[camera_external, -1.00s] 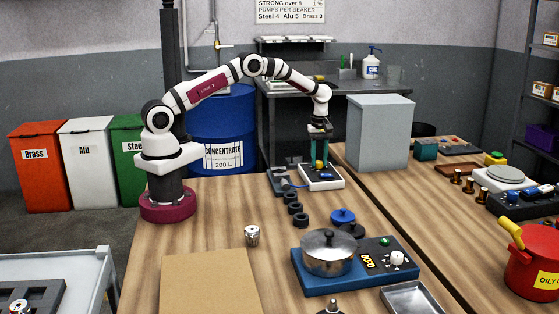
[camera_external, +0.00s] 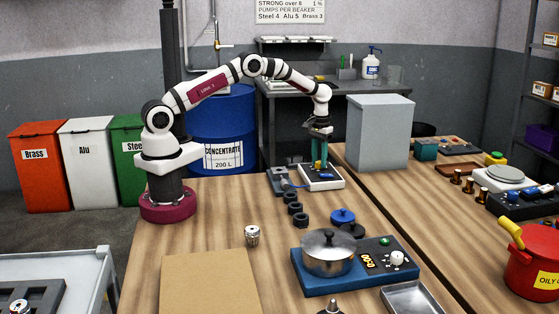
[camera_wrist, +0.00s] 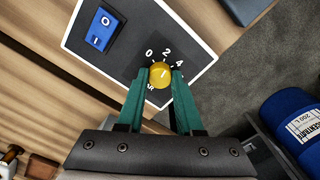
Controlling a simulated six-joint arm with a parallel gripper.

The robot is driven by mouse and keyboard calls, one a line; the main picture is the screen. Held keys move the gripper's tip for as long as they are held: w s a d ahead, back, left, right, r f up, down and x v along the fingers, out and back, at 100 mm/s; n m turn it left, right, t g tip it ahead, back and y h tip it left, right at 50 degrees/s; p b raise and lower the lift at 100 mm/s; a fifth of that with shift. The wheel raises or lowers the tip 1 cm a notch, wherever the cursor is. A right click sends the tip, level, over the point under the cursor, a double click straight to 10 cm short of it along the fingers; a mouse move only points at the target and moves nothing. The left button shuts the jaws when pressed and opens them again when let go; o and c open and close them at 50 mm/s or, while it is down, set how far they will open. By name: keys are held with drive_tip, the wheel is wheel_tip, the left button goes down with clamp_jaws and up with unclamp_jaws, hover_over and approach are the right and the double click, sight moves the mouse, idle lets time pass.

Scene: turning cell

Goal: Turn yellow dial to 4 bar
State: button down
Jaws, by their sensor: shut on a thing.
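The panel also shows in the external view (camera_external: 331,184), at the back of the wooden bench. Around the dial, the marks 0, 2 and 4 are readable; small lettering at its lower left is partly hidden. A short pale mark on the dial's face is too small to read surely. My gripper (camera_wrist: 160,74) is shut on the dial, with one green finger on each side. In the external view, my gripper (camera_external: 319,166) stands upright over the panel and mostly hides the dial.
A blue rocker switch (camera_wrist: 103,30) is on the same panel, left of the dial. A tall grey box (camera_external: 380,133) stands to the right. Black rings (camera_external: 295,208) and a hotplate with a pot (camera_external: 328,255) are in front. A blue drum (camera_external: 222,125) is behind.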

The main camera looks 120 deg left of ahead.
sight(319, 162)
drive_tip(key=m, duration=0.6)
drive_tip(key=shift+m, duration=0.4)
idle(0.4)
drive_tip(key=c, duration=0.6)
unclamp_jaws()
drive_tip(key=shift+o, duration=0.2)
wheel_tip(319, 162, up, 16)
drive_tip(key=shift+f, duration=0.1)
